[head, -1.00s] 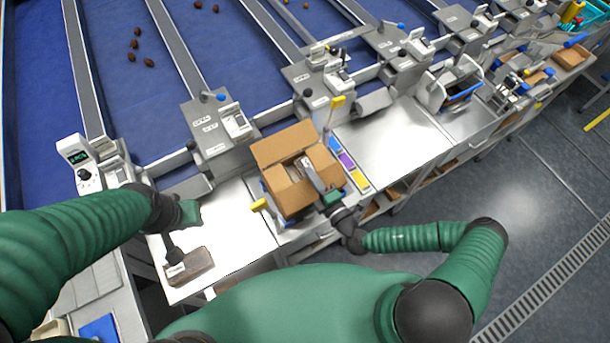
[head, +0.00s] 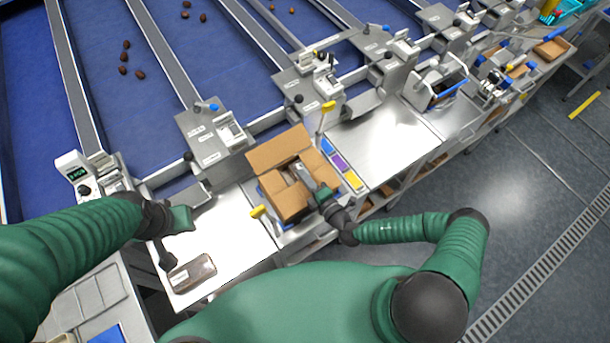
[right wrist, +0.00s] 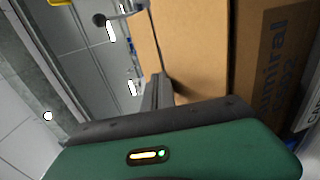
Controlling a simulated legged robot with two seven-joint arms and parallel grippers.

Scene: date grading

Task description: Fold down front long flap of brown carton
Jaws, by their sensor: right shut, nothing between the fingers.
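The brown carton (head: 287,203) stands open on the packing station in the head view, with a long flap (head: 278,150) standing up at its far side. My right gripper (head: 301,176) reaches over the carton's opening from the near right side. It is shut and empty. In the right wrist view its fingers (right wrist: 158,92) are beside a brown carton panel (right wrist: 195,40); I cannot tell whether they touch. The front long flap is largely hidden by the gripper, so its angle is unclear. My left gripper (head: 180,219) is over the left worktop, its jaws unclear.
A clear-lidded package (head: 192,273) lies on the left worktop. Coloured label strips (head: 340,163) lie to the right. The steel worktop (head: 395,140) farther right is clear.

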